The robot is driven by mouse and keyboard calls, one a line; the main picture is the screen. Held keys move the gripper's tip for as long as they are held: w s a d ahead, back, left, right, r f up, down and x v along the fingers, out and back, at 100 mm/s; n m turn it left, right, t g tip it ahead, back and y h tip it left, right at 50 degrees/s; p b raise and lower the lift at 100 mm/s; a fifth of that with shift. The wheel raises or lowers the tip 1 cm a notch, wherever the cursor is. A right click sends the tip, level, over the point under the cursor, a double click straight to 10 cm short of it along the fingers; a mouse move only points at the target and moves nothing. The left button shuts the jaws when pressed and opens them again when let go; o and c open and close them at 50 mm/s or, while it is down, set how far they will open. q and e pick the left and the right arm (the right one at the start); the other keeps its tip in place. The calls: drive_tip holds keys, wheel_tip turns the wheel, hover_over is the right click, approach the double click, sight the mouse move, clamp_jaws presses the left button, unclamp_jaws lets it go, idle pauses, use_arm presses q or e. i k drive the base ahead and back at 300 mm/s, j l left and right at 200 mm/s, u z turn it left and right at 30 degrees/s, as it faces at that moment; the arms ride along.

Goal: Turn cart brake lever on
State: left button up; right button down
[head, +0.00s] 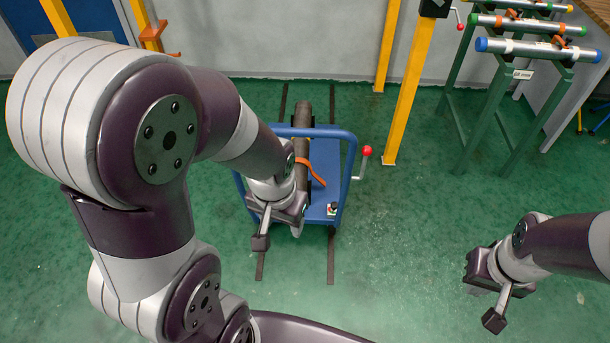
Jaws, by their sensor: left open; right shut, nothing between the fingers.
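The blue cart (345,137) stands on the green floor in the middle of the head view, with a dark pipe lying lengthwise on it. A grey lever with a red ball knob (367,151) stands at the cart's right side, knob up. A small box with a red top (332,209) sits at the cart's near right corner. My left gripper (279,236) is open over the cart's near left part, apart from the red-knobbed lever, and hides part of the cart. My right gripper (483,298) is shut and empty above the floor at the lower right.
An orange strap or handle (316,172) shows beside the pipe (303,127). Yellow posts (407,85) stand behind the cart. Green racks (512,88) with several capped pipes are at the upper right. Dark floor strips run under the cart. Floor between cart and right gripper is clear.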

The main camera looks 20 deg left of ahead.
sight(367, 151)
drive_tip(key=i+j+z, duration=0.4)
drive_tip(key=j, duration=0.35)
drive_tip(key=i+j+z, duration=0.2)
drive_tip(key=j, duration=0.2)
